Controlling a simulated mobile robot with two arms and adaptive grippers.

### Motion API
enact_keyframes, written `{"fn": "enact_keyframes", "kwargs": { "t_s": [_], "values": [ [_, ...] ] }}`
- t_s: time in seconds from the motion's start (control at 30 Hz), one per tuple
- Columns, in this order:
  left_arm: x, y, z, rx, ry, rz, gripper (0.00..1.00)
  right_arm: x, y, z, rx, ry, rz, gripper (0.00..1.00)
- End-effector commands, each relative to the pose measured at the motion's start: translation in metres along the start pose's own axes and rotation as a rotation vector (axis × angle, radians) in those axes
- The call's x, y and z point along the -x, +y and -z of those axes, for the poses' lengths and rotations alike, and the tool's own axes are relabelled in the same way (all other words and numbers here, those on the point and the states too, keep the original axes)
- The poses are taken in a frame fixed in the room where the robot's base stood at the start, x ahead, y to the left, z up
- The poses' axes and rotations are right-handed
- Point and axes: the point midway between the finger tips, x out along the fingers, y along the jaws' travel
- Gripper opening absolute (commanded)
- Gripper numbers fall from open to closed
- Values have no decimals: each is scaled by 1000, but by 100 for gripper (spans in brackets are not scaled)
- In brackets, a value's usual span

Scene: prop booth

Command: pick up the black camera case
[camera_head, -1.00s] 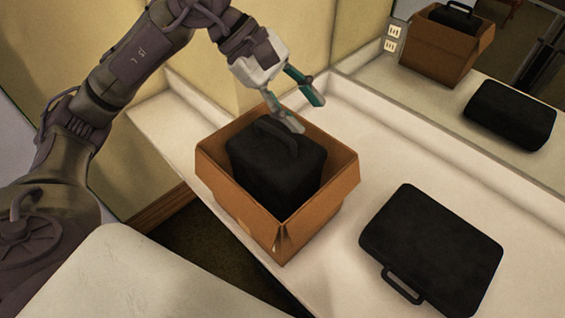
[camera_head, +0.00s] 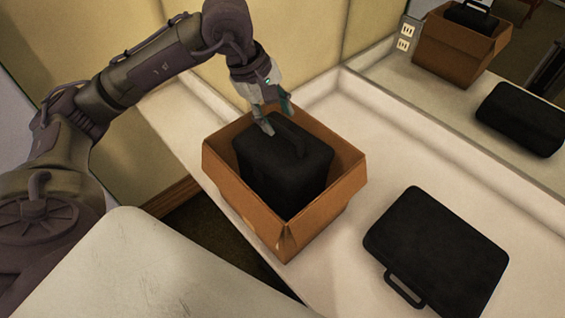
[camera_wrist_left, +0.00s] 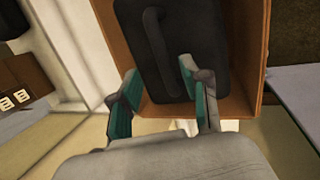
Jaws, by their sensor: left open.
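A black camera case (camera_head: 285,165) stands in an open cardboard box (camera_head: 255,208) on the white counter, its handle (camera_head: 291,137) on top. My left gripper (camera_head: 277,117) is open over the back edge of the box, close to the handle. I cannot tell whether a finger touches the case. A second black case (camera_head: 436,248) lies flat on the counter at right, its handle toward the front. My right gripper is not in view.
The white counter (camera_head: 345,115) is clear between the box and the flat case. A mirror at the back right reflects the box (camera_head: 455,52) and the flat case (camera_head: 522,118). A pale surface (camera_head: 140,270) fills the lower left. Walls stand close behind the box.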

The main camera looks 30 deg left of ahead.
Motion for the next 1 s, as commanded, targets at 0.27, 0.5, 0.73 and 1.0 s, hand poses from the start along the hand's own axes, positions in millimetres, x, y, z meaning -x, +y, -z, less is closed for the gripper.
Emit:
{"fn": "enact_keyframes", "kwargs": {
  "t_s": [0.27,0.5,0.73,1.0],
  "values": [
    [-37,-6,-7,0,-4,3,46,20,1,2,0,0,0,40],
    [-44,-6,-6,0,-1,0,46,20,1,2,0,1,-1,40],
    [-44,-6,-6,0,-1,0,20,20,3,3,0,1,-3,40],
    [-44,-6,-6,0,-1,1,0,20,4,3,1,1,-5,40]
  ]
}}
